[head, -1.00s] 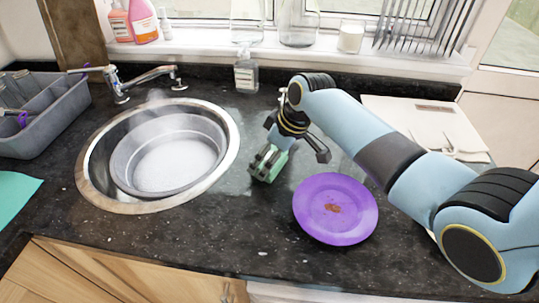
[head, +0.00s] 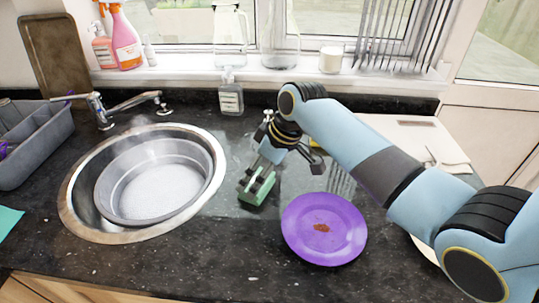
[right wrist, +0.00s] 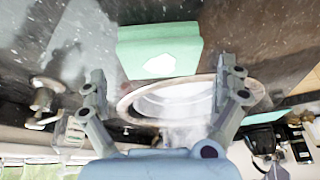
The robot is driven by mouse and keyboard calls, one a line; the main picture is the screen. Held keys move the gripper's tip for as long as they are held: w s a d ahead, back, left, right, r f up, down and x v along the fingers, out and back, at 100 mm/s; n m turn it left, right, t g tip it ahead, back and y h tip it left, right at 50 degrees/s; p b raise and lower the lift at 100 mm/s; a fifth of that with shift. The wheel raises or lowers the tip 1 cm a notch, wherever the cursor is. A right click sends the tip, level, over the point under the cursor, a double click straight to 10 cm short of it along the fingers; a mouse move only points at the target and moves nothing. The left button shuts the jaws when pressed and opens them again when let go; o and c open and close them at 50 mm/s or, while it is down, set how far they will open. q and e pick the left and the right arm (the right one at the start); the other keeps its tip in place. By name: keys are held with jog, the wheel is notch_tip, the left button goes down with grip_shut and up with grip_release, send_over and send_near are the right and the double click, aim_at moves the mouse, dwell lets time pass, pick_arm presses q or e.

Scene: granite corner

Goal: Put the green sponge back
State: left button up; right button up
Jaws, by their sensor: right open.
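The green sponge (head: 258,190) is on the dark counter between the sink and the purple plate. My right gripper (head: 282,173) is over the counter with its fingers spread wide. In the head view its left finger overlaps the sponge and hides part of it. In the right wrist view the sponge (right wrist: 158,38) lies ahead of the open fingers (right wrist: 163,82), with a pale patch on its near side. I cannot tell whether a finger touches it. My left gripper is not in view.
The round sink (head: 215,190) holds a grey basin (head: 110,190). The purple plate (head: 345,245) with a brown stain is right of the sponge, a fork (head: 341,182) behind it. A soap bottle (head: 231,97) stands at the back. A grey caddy (head: 40,150) is far left.

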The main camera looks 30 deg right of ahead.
jog(key=v, duration=0.8)
jog(key=shift+r, duration=0.35)
jog(key=shift+s, duration=0.15)
